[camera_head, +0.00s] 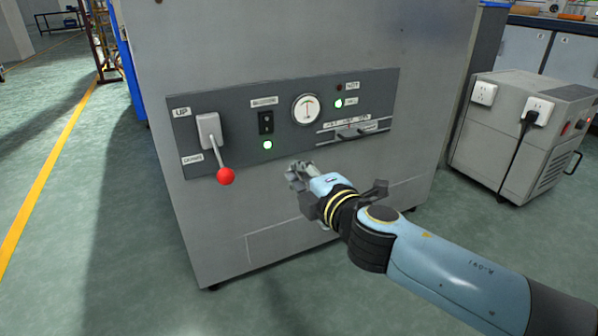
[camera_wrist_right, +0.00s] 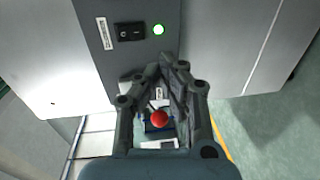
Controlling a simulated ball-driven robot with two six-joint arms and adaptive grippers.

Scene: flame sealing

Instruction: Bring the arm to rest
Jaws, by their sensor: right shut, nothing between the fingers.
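My right arm (camera_head: 440,268) reaches in from the lower right of the head view. My right gripper (camera_head: 297,172) is shut and empty, in front of the grey machine's control panel (camera_head: 225,108), below the round gauge and to the right of the lever. It also shows in the right wrist view (camera_wrist_right: 165,70), with its fingers together at the tips. The lever with a red ball (camera_head: 226,176) points down, towards the DOWN label. The red ball shows between the finger links in the right wrist view (camera_wrist_right: 159,118). My left gripper is not in view.
The panel has a black switch (camera_head: 265,122), a lit green lamp (camera_head: 267,145), a gauge (camera_head: 306,109) and a slider (camera_head: 352,131). A grey box with sockets (camera_head: 522,135) stands at the right. The green floor (camera_head: 70,170) at the left is clear.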

